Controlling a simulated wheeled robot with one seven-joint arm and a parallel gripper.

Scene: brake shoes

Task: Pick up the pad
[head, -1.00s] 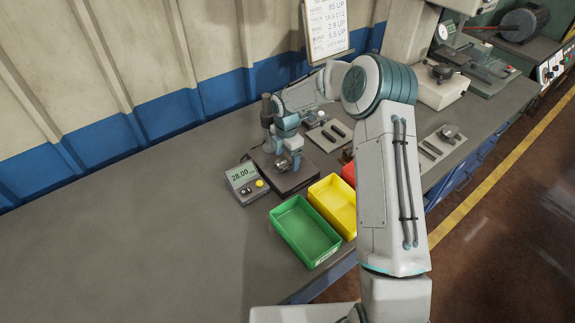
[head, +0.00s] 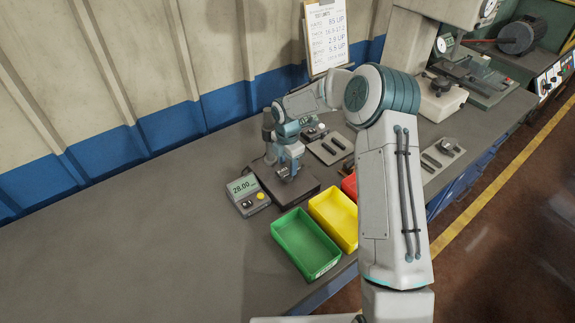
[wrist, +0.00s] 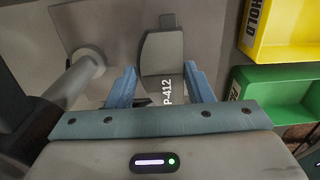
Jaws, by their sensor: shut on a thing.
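The pad (wrist: 163,55) is a grey block marked P-412, seen in the wrist view between my two blue fingers. My gripper (wrist: 161,84) is shut on it. In the head view my gripper (head: 288,172) is low over the dark plate (head: 305,189) of a gauge stand. The pad is too small and covered there to make out clearly, and I cannot tell whether it touches the plate.
A gauge box (head: 247,193) reading 28.00 stands left of the plate. A green bin (head: 304,245), a yellow bin (head: 335,215) and a partly hidden red bin (head: 349,186) stand in front. The stand's column (head: 268,128) is close behind my gripper. The bench's left side is clear.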

